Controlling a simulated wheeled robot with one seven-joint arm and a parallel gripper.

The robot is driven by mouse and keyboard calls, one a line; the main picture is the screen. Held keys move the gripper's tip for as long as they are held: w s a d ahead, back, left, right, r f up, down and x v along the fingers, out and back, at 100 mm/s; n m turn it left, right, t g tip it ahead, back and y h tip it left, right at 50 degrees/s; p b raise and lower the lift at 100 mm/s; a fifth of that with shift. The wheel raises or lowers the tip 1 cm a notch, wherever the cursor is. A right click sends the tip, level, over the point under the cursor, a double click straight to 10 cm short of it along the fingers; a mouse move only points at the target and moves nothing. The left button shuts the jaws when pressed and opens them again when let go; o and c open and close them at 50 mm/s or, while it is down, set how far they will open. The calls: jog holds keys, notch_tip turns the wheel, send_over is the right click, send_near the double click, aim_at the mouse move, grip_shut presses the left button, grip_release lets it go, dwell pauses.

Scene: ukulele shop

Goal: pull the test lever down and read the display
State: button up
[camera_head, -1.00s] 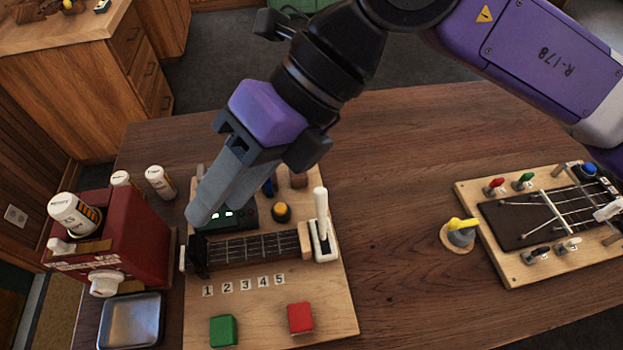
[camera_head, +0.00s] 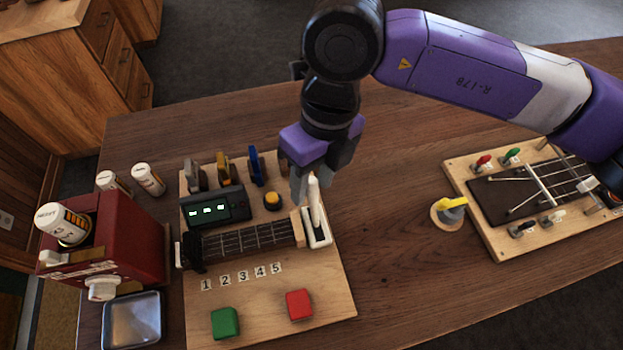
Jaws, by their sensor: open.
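The white test lever (camera_head: 315,208) stands upright in its white slotted base at the right end of the fretboard (camera_head: 247,239). The dark display box (camera_head: 216,208) is behind the fretboard, with several lit greenish-white characters too small to read. My gripper (camera_head: 303,190) points down right at the lever's upper part, with its grey fingers behind and beside the lever's top. The gripper is open. Whether a finger touches the lever, I cannot tell.
Green (camera_head: 225,322) and red (camera_head: 299,304) buttons sit at the board's front. A red dispenser (camera_head: 117,240) and metal tray (camera_head: 132,319) stand left.

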jog(key=shift+s+a+f, duration=0.1)
jog(key=shift+f, duration=0.5)
grip_shut()
dwell(1.1)
